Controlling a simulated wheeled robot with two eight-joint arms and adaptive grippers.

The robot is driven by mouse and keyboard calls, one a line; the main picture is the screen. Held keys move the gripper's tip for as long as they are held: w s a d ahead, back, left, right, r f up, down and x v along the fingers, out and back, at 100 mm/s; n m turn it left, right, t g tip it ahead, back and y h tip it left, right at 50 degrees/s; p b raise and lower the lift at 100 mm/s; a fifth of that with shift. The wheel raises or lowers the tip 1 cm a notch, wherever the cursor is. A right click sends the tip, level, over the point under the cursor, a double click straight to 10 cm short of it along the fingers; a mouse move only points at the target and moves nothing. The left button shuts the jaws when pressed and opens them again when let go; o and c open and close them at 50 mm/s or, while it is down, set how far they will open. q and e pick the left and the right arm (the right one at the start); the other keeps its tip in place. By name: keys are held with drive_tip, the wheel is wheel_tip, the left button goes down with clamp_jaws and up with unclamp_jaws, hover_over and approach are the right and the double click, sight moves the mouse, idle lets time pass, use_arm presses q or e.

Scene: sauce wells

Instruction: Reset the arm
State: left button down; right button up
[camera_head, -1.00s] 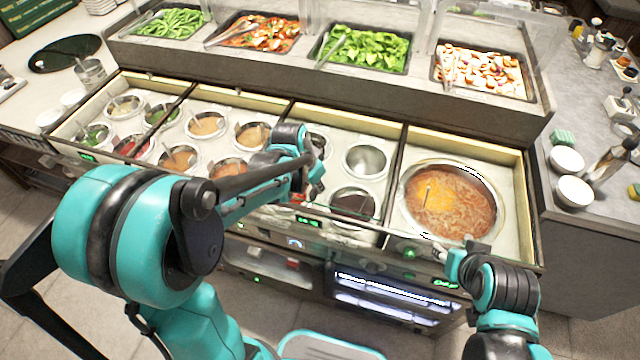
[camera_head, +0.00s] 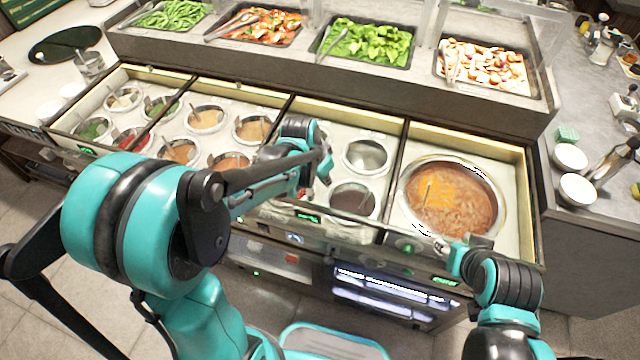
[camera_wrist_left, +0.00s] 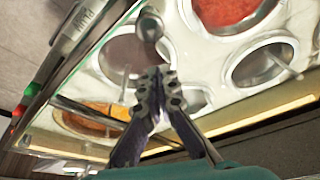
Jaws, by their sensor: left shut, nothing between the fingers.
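My left arm reaches in from the left over the row of sauce wells. Its gripper (camera_head: 322,168) is above the wells at the middle of the counter. In the left wrist view its fingers (camera_wrist_left: 158,78) are together, with nothing between them, over the wells. A round metal ladle end (camera_wrist_left: 150,26) shows just beyond the fingertips; I cannot tell whether it is touching. My right arm is at the lower right, in front of the big soup pot (camera_head: 450,160). Its gripper (camera_head: 462,258) is small and partly hidden, so its opening is unclear.
Sauce wells (camera_head: 205,120) with ladles fill the counter left and centre. An empty-looking metal well (camera_head: 367,157) and a dark one (camera_head: 352,200) are right of my left gripper. Food trays (camera_head: 365,48) stand behind. White bowls (camera_head: 577,188) are at right.

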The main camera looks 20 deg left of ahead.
use_arm(q)
wheel_tip(320, 180, up, 3)
drive_tip(key=shift+a+f+p, duration=0.1)
drive_tip(key=shift+f+p, duration=0.05)
drive_tip(key=shift+p, duration=0.5)
drive_tip(key=shift+s+p+v, duration=0.25)
drive_tip(key=shift+p+v, duration=0.95)
drive_tip(key=shift+v, duration=2.5)
drive_tip(key=s+a+r+n+t+y+b, duration=0.1)
drive_tip(key=s+n, duration=0.4)
drive_tip(key=s, duration=0.8)
drive_tip(key=a+t, duration=0.1)
drive_tip(key=t, duration=0.1)
drive_tip(key=shift+s+r+n+t+y+b, duration=0.15)
drive_tip(key=shift+r+n+t+y+b, duration=0.1)
drive_tip(key=shift+n+t+y+b, duration=0.15)
use_arm(e)
wheel_tip(320, 180, up, 2)
drive_tip(key=shift+r, duration=0.15)
